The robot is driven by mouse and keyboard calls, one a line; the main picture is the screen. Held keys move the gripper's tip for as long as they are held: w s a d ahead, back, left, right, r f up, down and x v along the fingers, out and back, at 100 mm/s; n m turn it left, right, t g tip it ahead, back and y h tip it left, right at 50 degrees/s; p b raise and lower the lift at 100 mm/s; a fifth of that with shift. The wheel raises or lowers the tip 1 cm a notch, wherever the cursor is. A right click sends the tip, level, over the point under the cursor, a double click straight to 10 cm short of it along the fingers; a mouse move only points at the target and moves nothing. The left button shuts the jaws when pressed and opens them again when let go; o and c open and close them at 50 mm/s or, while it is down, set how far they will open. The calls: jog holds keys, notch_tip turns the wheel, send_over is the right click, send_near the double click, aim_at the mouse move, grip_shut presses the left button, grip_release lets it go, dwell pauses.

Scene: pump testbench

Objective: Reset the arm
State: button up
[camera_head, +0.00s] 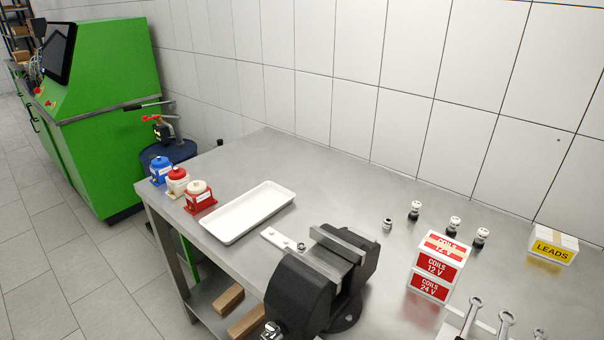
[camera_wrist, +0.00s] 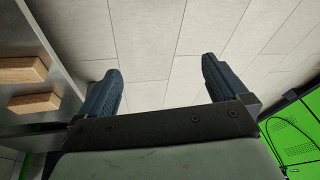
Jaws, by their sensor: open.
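My gripper (camera_wrist: 160,85) shows in the wrist view with its two dark blue fingers spread wide apart. Nothing is between the fingers, and bare floor tiles lie beyond them. My gripper does not show in the head view. The steel workbench (camera_head: 330,180) in the head view carries a dark vise (camera_head: 325,280), a white tray (camera_head: 248,212) and several small parts. The tray looks empty. A light flat plate (camera_head: 280,240) with small fittings lies between the tray and the vise.
Blue (camera_head: 160,170) and red-and-white containers stand at the bench's left end. Stacked red coil boxes (camera_head: 436,268), a LEADS box (camera_head: 553,246) and several small cylinders stand at right. A green machine (camera_head: 110,130) stands left. Wooden blocks (camera_wrist: 22,70) lie on the lower shelf.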

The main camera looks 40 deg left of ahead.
jog(key=s+d+f+m+g+h, duration=0.1)
jog(key=d+f+h, duration=0.1)
jog(key=d+f, duration=0.45)
jog(key=s+d+f+m+g+h, duration=0.1)
jog(key=d+f+h, duration=0.15)
jog(key=d, duration=0.65)
jog(key=w+d+m, duration=0.9)
jog(key=w+d, duration=1.5)
jog(key=d, duration=0.5)
jog(key=s+d+r+m, duration=0.1)
jog(key=d+m, duration=0.2)
jog(key=d, duration=0.6)
jog(key=s+d+r+m+g+y, duration=0.1)
jog(key=d+r+m, duration=0.1)
jog(key=d, duration=0.8)
jog(key=s+d+r+m+g, duration=0.1)
jog(key=d+m, duration=0.3)
jog(key=d, duration=0.5)
jog(key=shift+s+d+r+m+y, duration=0.2)
jog(key=shift+d+r+m+y, duration=0.15)
jog(key=shift+r, duration=0.4)
